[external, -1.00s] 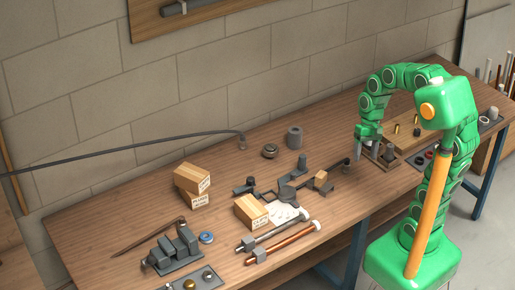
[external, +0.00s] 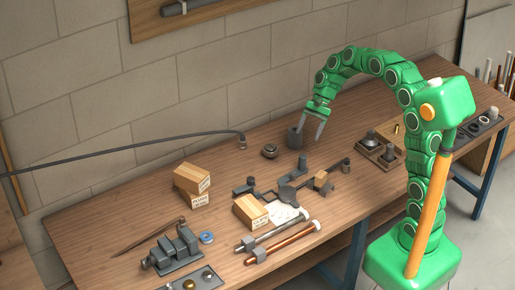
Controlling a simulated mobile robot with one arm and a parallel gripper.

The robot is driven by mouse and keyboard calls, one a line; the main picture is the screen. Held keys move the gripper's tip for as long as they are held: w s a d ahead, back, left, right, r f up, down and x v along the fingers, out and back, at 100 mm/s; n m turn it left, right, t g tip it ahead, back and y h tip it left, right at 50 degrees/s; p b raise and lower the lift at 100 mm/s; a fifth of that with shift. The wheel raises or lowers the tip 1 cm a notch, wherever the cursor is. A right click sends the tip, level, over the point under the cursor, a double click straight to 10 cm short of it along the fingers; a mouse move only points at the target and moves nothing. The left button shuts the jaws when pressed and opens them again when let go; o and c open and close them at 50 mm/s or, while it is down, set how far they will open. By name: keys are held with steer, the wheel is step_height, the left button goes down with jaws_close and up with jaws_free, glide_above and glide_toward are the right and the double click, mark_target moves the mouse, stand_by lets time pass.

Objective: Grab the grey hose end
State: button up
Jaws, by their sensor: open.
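The grey hose (external: 110,154) comes in from the left edge and runs in a thin arc above the back of the workbench. Its end (external: 242,142) is a small light fitting that points down near the back of the bench. My gripper (external: 311,133) is open and empty, with its fingers pointing down. It is to the right of the hose end and apart from it, at the grey cylinder (external: 295,138). One finger overlaps the cylinder in the picture; I cannot tell whether they touch.
A round dark fitting (external: 270,151) lies between hose end and cylinder. Cardboard boxes (external: 192,178), a dark pipe assembly (external: 290,188), a vise (external: 175,250) and pipes (external: 280,244) fill the front. A wooden tray (external: 378,154) stands right. The tiled wall (external: 230,90) borders the back.

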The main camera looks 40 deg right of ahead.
steer(key=w+a+f+m+y, duration=0.2)
steer(key=w+f, duration=0.1)
steer(key=w, duration=0.7)
steer(key=m+t+y, duration=0.3)
steer(key=m+y, duration=0.2)
steer(key=m, duration=0.3)
glide_toward(243, 142)
steer(key=shift+w+a+f, duration=0.3)
steer(key=shift+w+f, duration=0.15)
steer(key=shift+w, duration=0.05)
steer(key=shift+w+a+f, duration=0.25)
steer(key=shift+w+f, duration=0.2)
steer(key=shift+m, duration=0.3)
steer(key=shift+x, duration=4)
steer(key=shift+s, duration=0.15)
steer(key=shift+c, duration=0.5)
steer(key=c, duration=1)
